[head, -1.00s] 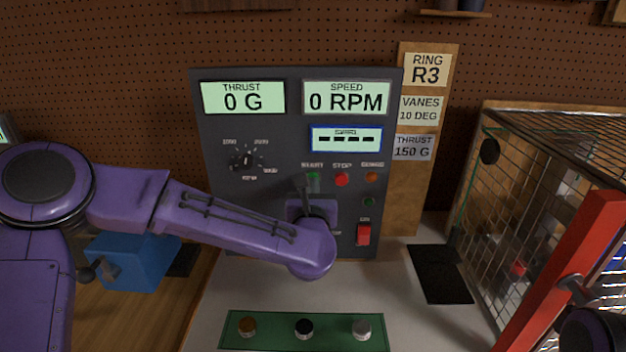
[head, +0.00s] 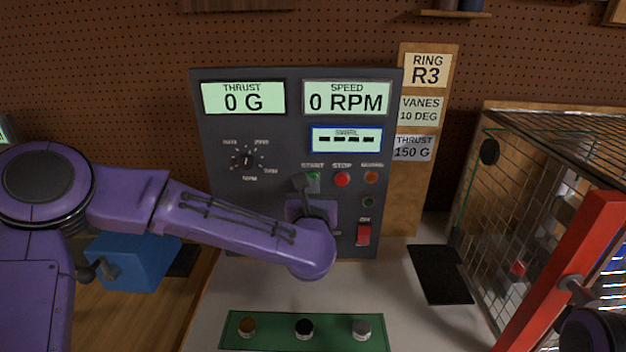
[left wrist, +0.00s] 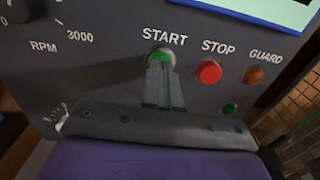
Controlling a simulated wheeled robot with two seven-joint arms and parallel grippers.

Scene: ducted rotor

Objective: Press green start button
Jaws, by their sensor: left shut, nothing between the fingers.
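The green start button (head: 314,176) sits on the dark control panel under the START label, left of the red stop button (head: 342,180). In the left wrist view the start button (left wrist: 160,57) shows just beyond my fingertips, which overlap its lower part. My left gripper (head: 301,182) is shut and empty, its tips close to the button's left in the head view. I cannot tell whether they touch it. The fingertips (left wrist: 161,68) point up at the button in the wrist view. The displays read 0 G and 0 RPM.
An orange guard lamp (head: 371,178) and a red switch (head: 364,234) are at the right of the panel. A dial (head: 246,159) is at its left. A green tray (head: 275,340) with several knobs lies in front. A wire cage with a red bar (head: 560,270) stands right.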

